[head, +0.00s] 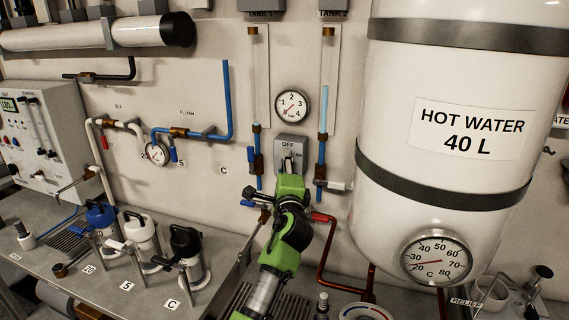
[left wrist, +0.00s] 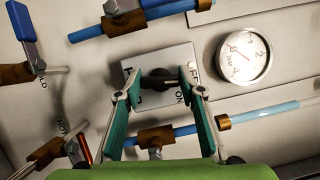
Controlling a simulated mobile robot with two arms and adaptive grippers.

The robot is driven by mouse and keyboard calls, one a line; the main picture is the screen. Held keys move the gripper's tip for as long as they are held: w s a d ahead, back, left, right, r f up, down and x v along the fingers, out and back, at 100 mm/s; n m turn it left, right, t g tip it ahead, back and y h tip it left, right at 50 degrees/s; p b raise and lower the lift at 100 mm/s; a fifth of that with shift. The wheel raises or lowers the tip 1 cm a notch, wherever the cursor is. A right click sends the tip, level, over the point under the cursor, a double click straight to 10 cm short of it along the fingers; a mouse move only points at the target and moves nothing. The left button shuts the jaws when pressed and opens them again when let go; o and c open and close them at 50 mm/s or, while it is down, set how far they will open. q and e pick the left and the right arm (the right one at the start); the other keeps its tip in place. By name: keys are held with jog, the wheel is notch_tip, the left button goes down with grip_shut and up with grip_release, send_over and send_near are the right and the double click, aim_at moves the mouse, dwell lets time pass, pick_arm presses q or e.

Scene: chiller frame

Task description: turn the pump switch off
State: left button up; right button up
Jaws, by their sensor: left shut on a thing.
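The pump switch (head: 291,143) is a grey plate on the wall below the small round gauge, with OFF lettered at its top. My left gripper (head: 289,172) reaches up to it from below and covers its lower part. In the left wrist view, the black switch knob (left wrist: 158,82) lies between the teal fingers of my left gripper (left wrist: 160,88), which is shut on it. The plate shows turned there, with its OFF and ON lettering to the right of the knob. I cannot tell for sure which mark the knob points at. My right gripper is not in view.
The white hot water tank (head: 440,180) stands close on the right. A red-handled valve (head: 322,218) and copper pipe are just below. Jugs (head: 141,236) stand on the bench at left.

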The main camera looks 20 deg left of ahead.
pick_arm(q)
jog(key=shift+n+g+p, duration=0.4)
jog(key=shift+n, duration=0.5)
jog(key=shift+f, duration=0.1)
jog(key=o, duration=1.1)
jog(key=v, duration=0.7)
jog(key=shift+s, duration=0.3)
